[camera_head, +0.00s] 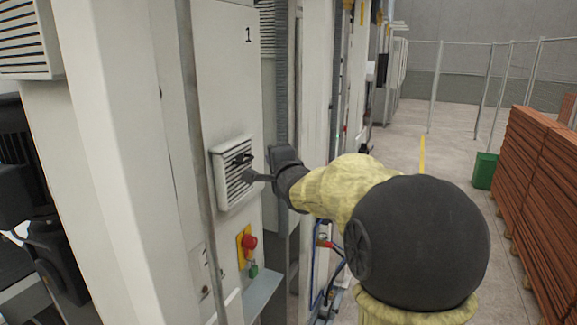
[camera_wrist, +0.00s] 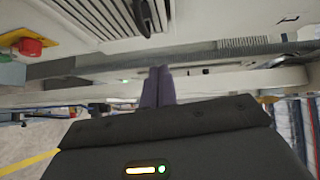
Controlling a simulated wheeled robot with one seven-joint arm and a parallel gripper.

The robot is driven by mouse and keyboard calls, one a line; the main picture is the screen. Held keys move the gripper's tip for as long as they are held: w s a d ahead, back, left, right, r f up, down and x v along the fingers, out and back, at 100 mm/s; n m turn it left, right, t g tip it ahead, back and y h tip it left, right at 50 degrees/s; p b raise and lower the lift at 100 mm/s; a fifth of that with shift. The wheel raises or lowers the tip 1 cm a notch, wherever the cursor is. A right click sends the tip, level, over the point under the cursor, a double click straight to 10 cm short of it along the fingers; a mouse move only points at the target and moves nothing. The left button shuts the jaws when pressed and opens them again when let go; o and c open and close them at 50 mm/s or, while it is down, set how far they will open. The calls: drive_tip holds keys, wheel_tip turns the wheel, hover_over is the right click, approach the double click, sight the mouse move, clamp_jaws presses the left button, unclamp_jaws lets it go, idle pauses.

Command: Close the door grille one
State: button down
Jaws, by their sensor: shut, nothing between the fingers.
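The white door panel (camera_head: 222,75) marked "1" stands upright left of centre in the head view. Its louvred grille (camera_head: 232,172) has a dark handle (camera_head: 241,159) near its upper right. In the wrist view the grille (camera_wrist: 92,18) and a dark handle (camera_wrist: 143,16) are at the top edge. My gripper (camera_head: 250,177) reaches in from the right, its tips in front of the grille's right side, just below the handle. I cannot tell if they touch. In the wrist view my gripper (camera_wrist: 158,72) is shut and empty. How far the door stands open is unclear.
A red button (camera_head: 249,241) on a yellow plate sits below the grille. A white post (camera_head: 110,150) stands to the left. A dark gap with ribbed hose lies right of the panel. Brown stacked boards (camera_head: 540,185) and a green bin (camera_head: 484,170) stand right, beyond open floor.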

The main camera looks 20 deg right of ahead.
drive_tip(key=s+b, duration=0.1)
drive_tip(key=s, duration=0.7)
drive_tip(key=s+a+f+n+g+b, duration=0.1)
drive_tip(key=s+a+f+n+g, duration=0.2)
drive_tip(key=f, duration=0.6)
drive_tip(key=s+f+n+g+b, duration=0.1)
drive_tip(key=s+f+n+g, duration=0.35)
drive_tip(key=f, duration=0.55)
drive_tip(key=s+a+f+n+g+b, duration=0.1)
drive_tip(key=s+a+f+n+g, duration=0.2)
drive_tip(key=f, duration=0.6)
drive_tip(key=s+a+f+n+g, duration=0.1)
drive_tip(key=s+f+n+g, duration=0.3)
drive_tip(key=s+f+n, duration=0.3)
drive_tip(key=s, duration=0.3)
drive_tip(key=shift+s+a+f+b, duration=0.25)
drive_tip(key=shift+s+a+b, duration=0.05)
drive_tip(key=shift+s+b, duration=0.05)
